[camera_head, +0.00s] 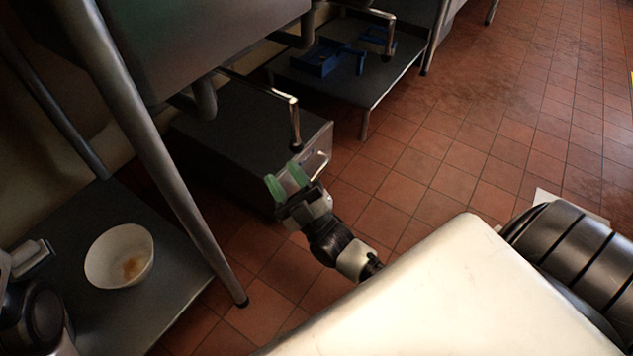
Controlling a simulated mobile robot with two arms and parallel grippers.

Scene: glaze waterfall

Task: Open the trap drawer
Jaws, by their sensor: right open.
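The trap drawer is in a grey metal box (250,130) on the floor under the sink. Its lighter front face (318,150) is toward the open floor, with a shiny metal part on it that looks like a handle. I see no clear gap at the front, so it looks shut. My right gripper (285,181) has green fingertips, spread apart with nothing between them. It is just in front of the box, near the lower left of the front face; whether it touches the box I cannot tell. My left gripper's fingertips do not show.
A steel drain lever (293,112) hangs from the sink above the box. A table leg (165,150) slants down left of my right gripper. A white bowl (119,256) sits on a low shelf (180,300). Blue items (325,60) lie on another shelf.

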